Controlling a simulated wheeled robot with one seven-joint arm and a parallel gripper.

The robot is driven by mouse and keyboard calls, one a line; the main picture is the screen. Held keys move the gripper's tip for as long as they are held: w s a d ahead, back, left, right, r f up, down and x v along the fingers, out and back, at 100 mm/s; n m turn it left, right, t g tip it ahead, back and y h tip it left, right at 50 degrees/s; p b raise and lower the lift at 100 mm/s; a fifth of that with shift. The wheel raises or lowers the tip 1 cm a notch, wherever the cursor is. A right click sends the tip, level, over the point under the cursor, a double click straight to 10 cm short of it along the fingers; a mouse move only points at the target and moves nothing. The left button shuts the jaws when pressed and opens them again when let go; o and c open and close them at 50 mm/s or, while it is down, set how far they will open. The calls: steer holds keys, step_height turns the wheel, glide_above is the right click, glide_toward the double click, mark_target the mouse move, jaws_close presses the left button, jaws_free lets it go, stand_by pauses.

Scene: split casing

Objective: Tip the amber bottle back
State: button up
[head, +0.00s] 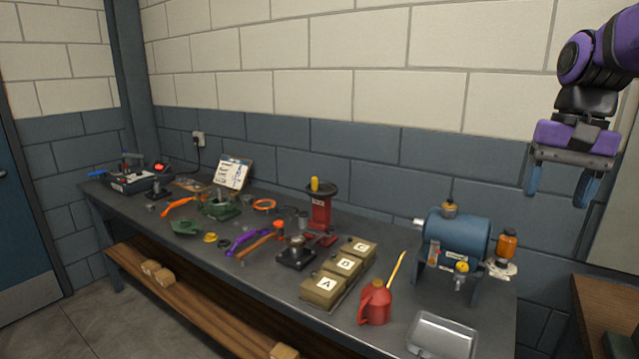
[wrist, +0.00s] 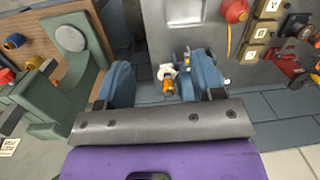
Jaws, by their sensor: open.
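The amber bottle (head: 507,243), with a dark cap, stands roughly upright at the right end of the blue tank (head: 457,238), above a pale plate (head: 502,269). My gripper (head: 559,192) is open and empty, high above the bench's right end, up and to the right of the bottle. In the wrist view, a small orange piece (wrist: 168,87), which looks like the bottle, shows far below between the two blue fingers (wrist: 162,77). The tank there is partly hidden by a finger.
A red press (head: 320,213) stands farther back. A wooden surface (head: 604,310) lies at the right. The air around my gripper is clear.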

steer(key=s+a+f+n+t+h, duration=0.1)
steer(key=s+a+f+n+t, duration=0.1)
steer(key=s+a+n+t, duration=0.3)
steer(key=s+a+n, duration=0.1)
steer(key=s+a, duration=0.2)
steer(key=s, duration=0.3)
steer(key=shift+f+t, duration=0.3)
steer(key=shift+f, duration=0.05)
steer(key=shift+w, duration=0.1)
